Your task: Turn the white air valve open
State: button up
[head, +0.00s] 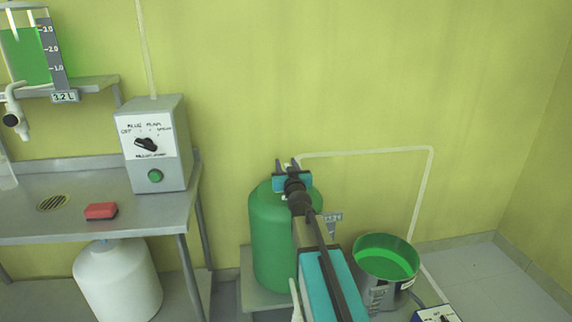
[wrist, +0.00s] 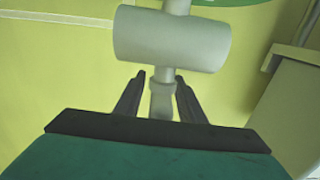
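The white valve (wrist: 172,38) fills the upper middle of the wrist view as a pale horizontal cylinder. A narrow pale stem or handle (wrist: 162,98) hangs from it. My gripper (wrist: 160,77) is open, with one dark finger on each side of this narrow part. Small gaps show on both sides, so the fingers look apart from it. In the head view my gripper (head: 287,163) is at the top of the green tank (head: 272,240), where a white pipe (head: 370,151) starts. The valve is mostly hidden there behind my gripper.
A metal bucket (head: 386,262) with green liquid stands right of the tank. A steel bench (head: 60,215) at left holds a grey control box (head: 155,145) and a red block (head: 101,211). A white container (head: 118,282) stands below. The yellow wall is close behind.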

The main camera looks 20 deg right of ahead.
grip_shut()
